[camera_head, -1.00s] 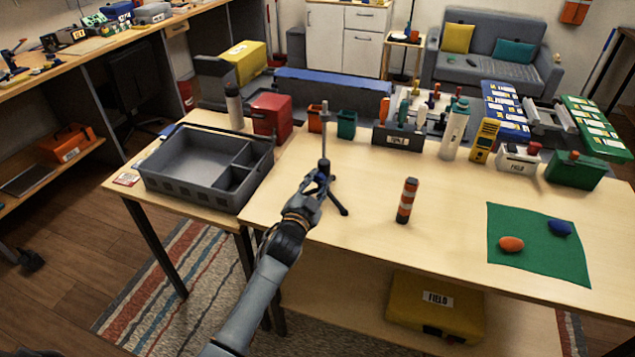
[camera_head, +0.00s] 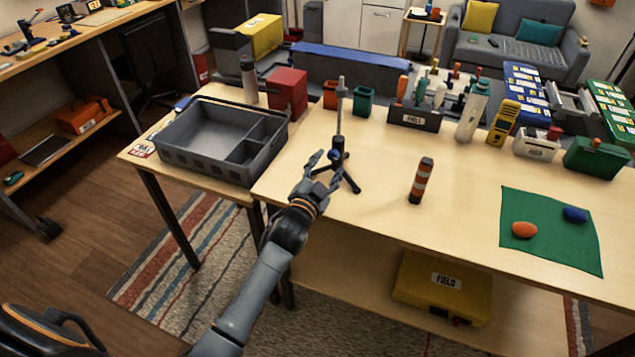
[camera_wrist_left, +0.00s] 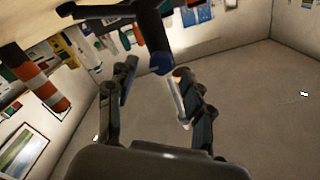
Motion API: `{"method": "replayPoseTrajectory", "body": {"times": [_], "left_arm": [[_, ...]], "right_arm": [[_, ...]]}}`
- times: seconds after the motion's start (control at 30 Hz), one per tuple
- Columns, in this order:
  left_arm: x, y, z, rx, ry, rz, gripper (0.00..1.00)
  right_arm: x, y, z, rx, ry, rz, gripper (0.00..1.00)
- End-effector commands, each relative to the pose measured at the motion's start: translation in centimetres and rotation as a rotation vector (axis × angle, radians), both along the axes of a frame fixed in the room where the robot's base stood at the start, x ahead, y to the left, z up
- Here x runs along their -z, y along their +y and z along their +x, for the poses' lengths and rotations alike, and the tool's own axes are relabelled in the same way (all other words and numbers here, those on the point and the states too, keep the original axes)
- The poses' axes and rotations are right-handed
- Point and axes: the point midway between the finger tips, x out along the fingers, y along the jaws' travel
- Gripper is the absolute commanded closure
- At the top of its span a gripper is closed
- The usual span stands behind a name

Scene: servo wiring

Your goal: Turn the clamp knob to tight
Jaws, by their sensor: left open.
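A small tripod stand (camera_head: 339,122) with a grey upper rod and black legs stands on the wooden table. A blue knob (camera_wrist_left: 162,64) sits on its black clamp in the left wrist view; in the head view the knob (camera_head: 335,155) is small and partly hidden near the fingers. My left gripper (camera_head: 325,169) is open and empty at the near left side of the stand. In the left wrist view its fingers (camera_wrist_left: 156,72) are spread, with the knob near the gap between their tips. Contact cannot be told. The knob's setting is not readable.
A grey divided tray (camera_head: 188,162) is at the left. Red (camera_head: 287,92) and green (camera_head: 363,101) containers stand behind. A green mat (camera_head: 570,250) lies right. Table around the striped cylinder is clear.

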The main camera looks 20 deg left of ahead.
Motion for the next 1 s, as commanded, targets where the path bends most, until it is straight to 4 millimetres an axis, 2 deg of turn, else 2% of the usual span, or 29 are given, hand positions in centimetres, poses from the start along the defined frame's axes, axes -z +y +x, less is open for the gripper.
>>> {"method": "replayPoseTrajectory", "body": {"times": [0.03,0.2,0.4,0.57,1.0], "left_arm": [[0.2,0.0,-1.3,0.000,0.003,0.000,0.49],[0.2,0.2,-5.0,0.000,0.003,0.000,0.49],[0.1,0.3,-7.9,0.000,0.002,0.001,0.49],[0.0,0.3,-8.8,-0.001,0.001,0.001,0.49],[0.0,0.3,-8.8,-0.001,0.001,0.001,0.49]], "right_arm": [[0.0,0.1,0.0,0.000,0.000,0.001,0.45],[0.0,0.1,0.0,0.001,0.000,0.001,0.45],[0.0,0.2,0.0,0.001,0.000,0.002,0.45],[0.0,0.2,0.0,0.001,-0.001,0.002,0.45],[0.0,0.2,0.0,0.001,0.000,0.002,0.45]]}}
